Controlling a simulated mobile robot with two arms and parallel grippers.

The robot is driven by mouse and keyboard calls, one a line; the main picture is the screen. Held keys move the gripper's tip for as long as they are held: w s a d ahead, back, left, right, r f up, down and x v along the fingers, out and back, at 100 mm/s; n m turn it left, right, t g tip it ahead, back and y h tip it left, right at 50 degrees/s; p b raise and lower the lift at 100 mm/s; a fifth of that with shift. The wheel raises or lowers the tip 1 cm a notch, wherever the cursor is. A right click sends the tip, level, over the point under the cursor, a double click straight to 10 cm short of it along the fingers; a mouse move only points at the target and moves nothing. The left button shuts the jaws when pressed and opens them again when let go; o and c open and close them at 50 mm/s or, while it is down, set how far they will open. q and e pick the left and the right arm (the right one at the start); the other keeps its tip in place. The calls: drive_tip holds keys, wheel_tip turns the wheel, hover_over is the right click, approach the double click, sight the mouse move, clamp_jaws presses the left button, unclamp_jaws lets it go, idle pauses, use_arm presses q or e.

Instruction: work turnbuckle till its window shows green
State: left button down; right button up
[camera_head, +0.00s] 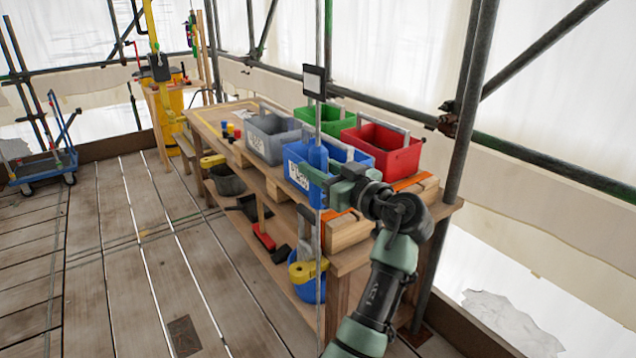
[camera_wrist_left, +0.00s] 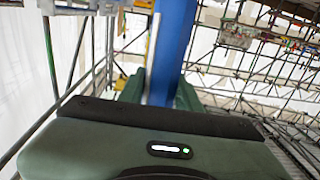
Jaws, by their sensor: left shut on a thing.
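In the left wrist view the blue turnbuckle body (camera_wrist_left: 172,50) stands between the two green fingers (camera_wrist_left: 160,92). A dark plate with a pale frame (camera_head: 314,82) sits on the cable above the body. I cannot make out a window or any green on the turnbuckle. My right gripper is not in view.
A wooden bench (camera_head: 345,262) stands behind the cable with grey (camera_head: 271,146), green (camera_head: 335,118), red (camera_head: 392,158) and blue (camera_head: 357,163) bins. A scaffold pole (camera_head: 467,110) rises at right. A blue cart (camera_head: 48,165) stands far left. Floor boards left of the bench are clear.

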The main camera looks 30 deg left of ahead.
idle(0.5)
use_arm(q)
drive_tip(key=c, duration=1)
unclamp_jaws()
